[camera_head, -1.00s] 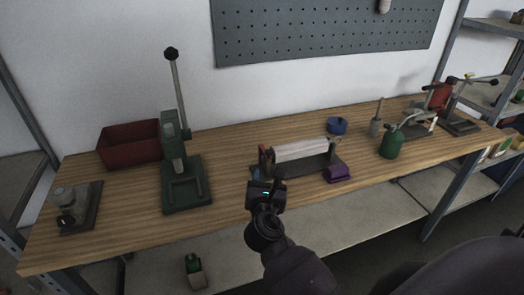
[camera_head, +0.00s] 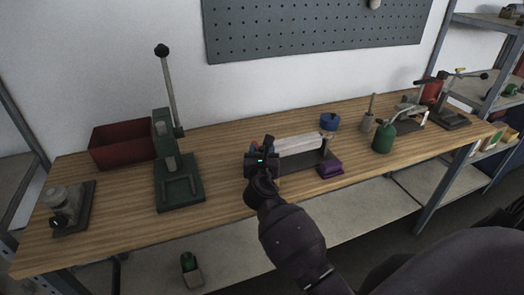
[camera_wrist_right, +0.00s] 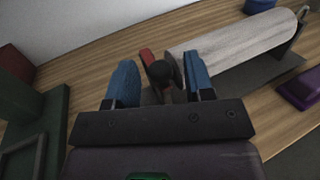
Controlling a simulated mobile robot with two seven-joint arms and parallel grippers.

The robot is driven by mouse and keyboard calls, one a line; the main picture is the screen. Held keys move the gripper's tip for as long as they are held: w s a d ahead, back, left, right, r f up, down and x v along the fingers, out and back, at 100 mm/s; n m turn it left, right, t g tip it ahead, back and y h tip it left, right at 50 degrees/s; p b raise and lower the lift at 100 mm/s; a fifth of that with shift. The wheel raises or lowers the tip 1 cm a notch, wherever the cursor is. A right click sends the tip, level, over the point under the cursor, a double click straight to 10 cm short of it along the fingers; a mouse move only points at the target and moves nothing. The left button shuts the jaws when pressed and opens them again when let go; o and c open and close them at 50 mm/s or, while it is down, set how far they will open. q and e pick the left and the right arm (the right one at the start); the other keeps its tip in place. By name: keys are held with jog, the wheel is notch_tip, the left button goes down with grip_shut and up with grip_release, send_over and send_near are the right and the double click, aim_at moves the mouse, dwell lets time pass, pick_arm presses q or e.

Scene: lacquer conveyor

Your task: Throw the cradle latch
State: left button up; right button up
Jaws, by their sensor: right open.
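The cradle stands mid-bench as a pale, long rounded body (camera_head: 300,143) on a dark base; it also shows in the right wrist view (camera_wrist_right: 240,45). At its left end, the wrist view shows a black rounded knob (camera_wrist_right: 162,72) and a red part (camera_wrist_right: 147,57), which look like the latch. My right gripper (camera_head: 264,147) is at that left end and hides most of it in the head view. Its blue fingertips (camera_wrist_right: 160,82) are apart, with the knob appearing between them; contact cannot be told. My left gripper is not in view.
A green lever press (camera_head: 180,190) stands left of the cradle, with a red bin (camera_head: 120,146) behind it. A purple block (camera_head: 329,167) sits at the cradle's right front, a blue round item (camera_head: 329,121) behind. A green can (camera_head: 383,139) stands farther right.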

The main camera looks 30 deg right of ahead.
jog(key=shift+w+d, duration=0.15)
jog(key=shift+w, duration=0.1)
jog(key=shift+c, duration=0.4)
grip_shut()
